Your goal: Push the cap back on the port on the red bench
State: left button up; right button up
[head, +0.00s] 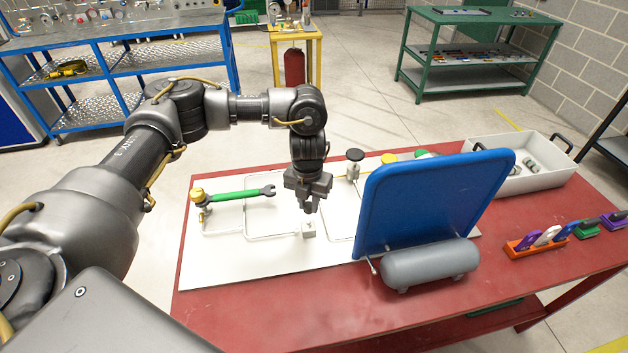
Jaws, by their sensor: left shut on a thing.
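My left gripper (308,206) points down over the white panel on the red bench (240,318). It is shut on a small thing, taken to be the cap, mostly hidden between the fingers. Just below the fingertips, a small grey block with a pipe running into it, which looks like the port (308,229), sits on the white panel (225,268). A small gap seems to show between the fingertips and the block, but I cannot tell the exact height. My right gripper is not in view.
A blue upright board (432,200) and a grey cylinder tank (430,263) stand close right of the port. A green wrench (240,195) lies by a yellow-knobbed valve (197,195). A white bin (530,182) and an orange holder (537,245) are farther right. The bench's front left is clear.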

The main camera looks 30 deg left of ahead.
aim_at(308, 222)
pick_arm(q)
jog(key=shift+w+a+f+n, duration=0.15)
jog(key=shift+a+n, duration=0.1)
jog(key=shift+n, duration=0.25)
jog(key=shift+w+a+n, duration=0.15)
jog(key=shift+a+n, duration=0.05)
jog(key=shift+n, duration=0.3)
jog(key=shift+d, duration=0.15)
jog(key=shift+f, duration=0.1)
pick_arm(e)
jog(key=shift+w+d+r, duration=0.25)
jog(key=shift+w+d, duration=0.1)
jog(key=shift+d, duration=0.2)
